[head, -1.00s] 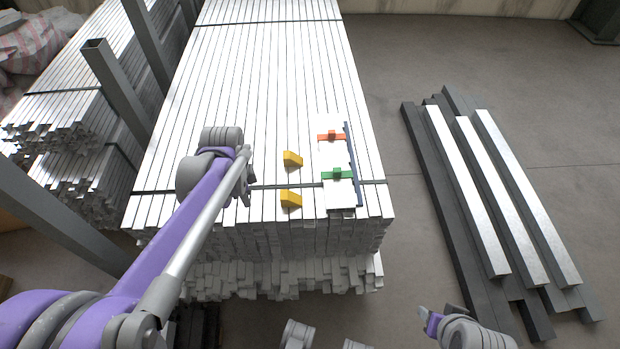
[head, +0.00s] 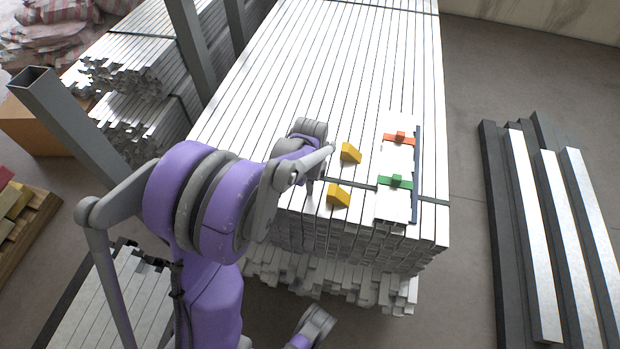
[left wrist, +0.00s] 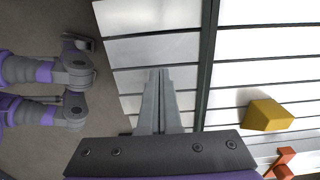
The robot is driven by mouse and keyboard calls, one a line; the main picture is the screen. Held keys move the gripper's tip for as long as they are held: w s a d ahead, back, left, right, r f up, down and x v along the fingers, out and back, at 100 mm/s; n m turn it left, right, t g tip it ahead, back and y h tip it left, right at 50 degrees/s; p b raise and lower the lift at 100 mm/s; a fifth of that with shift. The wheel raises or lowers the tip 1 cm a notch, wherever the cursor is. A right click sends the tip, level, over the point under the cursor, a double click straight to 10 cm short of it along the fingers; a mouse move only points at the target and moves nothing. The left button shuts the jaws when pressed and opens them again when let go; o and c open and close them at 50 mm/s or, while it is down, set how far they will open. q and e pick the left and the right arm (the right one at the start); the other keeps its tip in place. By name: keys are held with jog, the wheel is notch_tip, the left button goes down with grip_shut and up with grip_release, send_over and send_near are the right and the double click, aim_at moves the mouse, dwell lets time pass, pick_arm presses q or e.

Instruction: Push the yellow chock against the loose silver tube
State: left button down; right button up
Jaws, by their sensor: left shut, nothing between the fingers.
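Two yellow wedge chocks lie on the stack of silver tubes in the head view, a far one (head: 350,153) and a near one (head: 338,195). To their right, apart from them, lies a short loose silver tube (head: 396,160) with an orange clamp (head: 399,138) and a green clamp (head: 395,182) on it. My left gripper (head: 310,190) is left of the chocks, partly hidden by my arm. In the left wrist view its fingers (left wrist: 160,72) are together and empty over the tubes. One chock (left wrist: 268,115) shows there at the right, apart from the fingers.
A dark strap (left wrist: 207,60) crosses the stack. A dark blue bar (head: 416,175) lies along the loose tube's right side. Grey upright posts (head: 190,50) stand left of the stack. More tubes (head: 540,200) lie on the floor at the right.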

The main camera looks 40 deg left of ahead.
aim_at(347, 199)
pick_arm(q)
jog(key=shift+w+d+r, duration=0.1)
jog(key=shift+w+d, duration=0.35)
jog(key=shift+d, duration=0.35)
jog(key=shift+w+d+r, duration=0.1)
jog(key=shift+w+d, duration=0.3)
jog(key=shift+d, duration=0.35)
jog(key=w+d, duration=0.1)
jog(key=d, duration=0.1)
jog(key=w+d, duration=0.1)
jog(key=d, duration=0.1)
jog(key=w+d, duration=0.1)
jog(key=d, duration=0.1)
jog(key=shift+w+d, duration=0.25)
jog(key=shift+w, duration=0.05)
jog(key=shift+s+a, duration=0.1)
